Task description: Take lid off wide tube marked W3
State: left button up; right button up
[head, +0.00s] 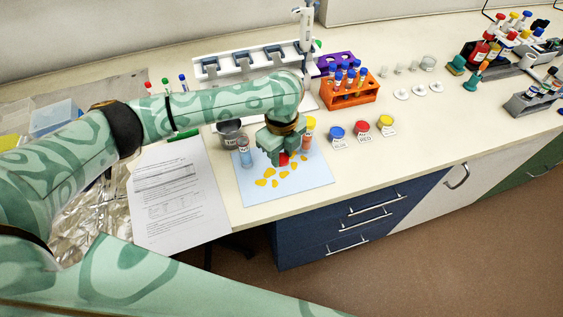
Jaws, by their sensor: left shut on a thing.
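My left gripper (284,161) reaches down over the pale blue mat (312,185) and is shut on a small red thing (284,158), which shows between its fingertips. It may be a tube's lid; the fingers hide most of it and whatever is below. A wide clear tube with blue contents (246,155) stands left of the gripper. My right gripper is out of view.
Yellow-orange pieces (270,173) lie on the mat. Blue, red and yellow lidded jars (361,128) stand to the right, before an orange rack (350,95) of blue-capped tubes. A grey metal cup (229,133) stands behind left; printed paper (180,195) lies left.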

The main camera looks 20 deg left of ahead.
aim_at(281, 154)
pick_arm(q)
jog(key=shift+w+a+f, duration=0.1)
jog(key=shift+w+f, duration=0.1)
jog(key=shift+f, duration=0.1)
jog(key=f+b, duration=0.1)
jog(key=f, duration=0.1)
jog(key=f+b, duration=0.1)
jog(key=shift+w+a+f, duration=0.15)
jog(key=shift+w+f, duration=0.05)
jog(key=shift+f, duration=0.15)
jog(key=shift+r, duration=0.1)
jog(key=o, duration=1.1)
